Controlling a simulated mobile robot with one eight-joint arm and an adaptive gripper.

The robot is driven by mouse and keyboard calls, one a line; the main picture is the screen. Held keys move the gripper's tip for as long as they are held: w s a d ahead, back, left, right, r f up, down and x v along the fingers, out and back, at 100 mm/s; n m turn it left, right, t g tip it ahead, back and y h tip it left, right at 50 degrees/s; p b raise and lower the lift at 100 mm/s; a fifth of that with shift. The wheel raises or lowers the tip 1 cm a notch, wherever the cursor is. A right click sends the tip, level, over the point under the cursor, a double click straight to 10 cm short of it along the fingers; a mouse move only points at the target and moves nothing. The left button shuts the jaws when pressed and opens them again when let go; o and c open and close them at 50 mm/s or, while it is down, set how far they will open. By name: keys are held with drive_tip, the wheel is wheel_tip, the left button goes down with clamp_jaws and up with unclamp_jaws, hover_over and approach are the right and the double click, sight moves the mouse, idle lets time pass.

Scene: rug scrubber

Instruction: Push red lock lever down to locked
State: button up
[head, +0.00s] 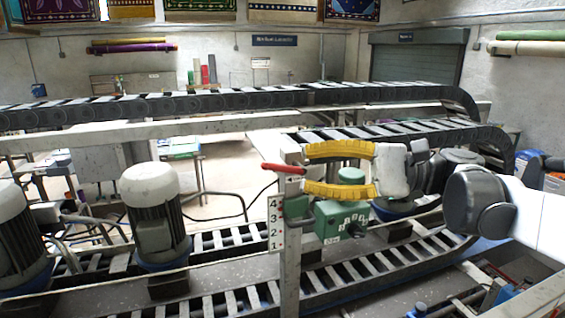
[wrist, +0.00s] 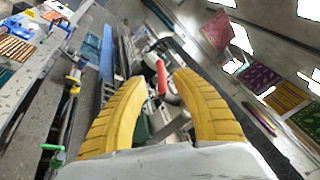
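The red lock lever (head: 284,168) sticks out to the left from the top of a pale post, above a white number plate (head: 276,224). My gripper (head: 304,168) has yellow ribbed fingers, spread apart, pointing left toward the lever. In the head view the lever's right end lies near the fingertips, level with the gap between them. In the wrist view the red lever (wrist: 161,78) shows between the open fingers (wrist: 153,78), beyond the tips. I cannot tell whether a finger touches it. Nothing is held.
A green box (head: 341,221) sits below my fingers, beside the post (head: 290,265). Slatted conveyor tracks (head: 240,298) run below and behind. Two grey motors with white caps, one of them nearer the post (head: 152,205), stand to the left. Space left of the lever looks open.

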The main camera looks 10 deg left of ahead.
sight(285, 168)
drive_tip(key=a+p, duration=0.1)
drive_tip(key=a, duration=0.3)
drive_tip(key=shift+s+a, duration=0.15)
drive_tip(key=shift+a, duration=0.1)
drive_tip(key=shift+s+a, duration=0.2)
drive_tip(key=shift+a, duration=0.15)
drive_tip(key=shift+w+a, duration=0.15)
clamp_jaws()
